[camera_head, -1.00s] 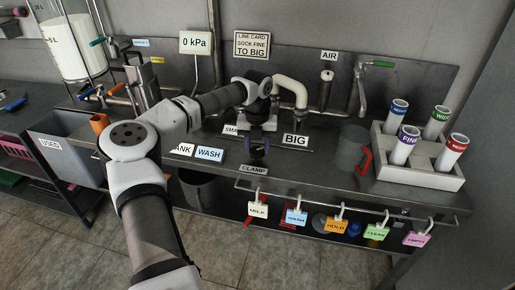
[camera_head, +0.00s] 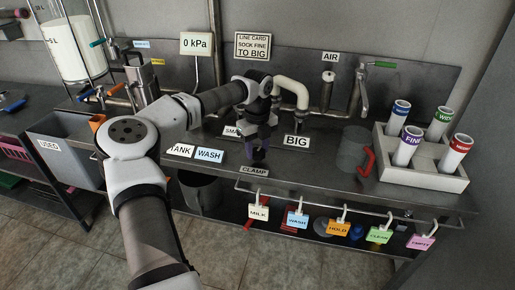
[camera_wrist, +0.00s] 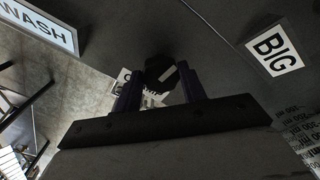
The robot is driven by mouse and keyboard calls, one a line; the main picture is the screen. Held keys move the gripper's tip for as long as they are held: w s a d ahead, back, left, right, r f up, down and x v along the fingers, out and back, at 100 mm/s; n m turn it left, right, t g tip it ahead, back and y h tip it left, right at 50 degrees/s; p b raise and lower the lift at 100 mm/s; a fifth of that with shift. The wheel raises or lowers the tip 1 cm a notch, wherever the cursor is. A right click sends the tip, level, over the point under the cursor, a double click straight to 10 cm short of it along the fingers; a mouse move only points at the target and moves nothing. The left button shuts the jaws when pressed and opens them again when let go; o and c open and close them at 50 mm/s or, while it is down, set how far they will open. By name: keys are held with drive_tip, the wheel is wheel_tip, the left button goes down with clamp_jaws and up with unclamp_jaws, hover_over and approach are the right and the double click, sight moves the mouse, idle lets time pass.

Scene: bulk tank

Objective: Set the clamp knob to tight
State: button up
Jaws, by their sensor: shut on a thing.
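The clamp knob (camera_wrist: 160,70) is a dark round knob with a pale pointer mark, seen in the wrist view between my fingers. The pointer slants up and to the right there. My gripper (camera_wrist: 156,88) is shut on the knob, one dark finger on each side. In the head view my gripper (camera_head: 257,155) points down at the counter just behind the CLAMP label (camera_head: 255,170). The knob is mostly hidden there by my fingers. The CLAMP label is partly hidden behind the knob in the wrist view.
The BIG plate (camera_head: 296,141) lies right of my gripper and the WASH plate (camera_head: 210,155) left. A grey jug with a red handle (camera_head: 368,162) and a rack of labelled tubes (camera_head: 425,170) stand further right. A rail with coloured tags (camera_head: 297,219) runs along the front edge.

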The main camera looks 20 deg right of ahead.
sight(257, 150)
idle(0.4)
drive_tip(key=o, duration=1)
wheel_tip(257, 150, up, 14)
drive_tip(key=shift+f+b, duration=0.1)
drive_tip(key=shift+b, duration=0.5)
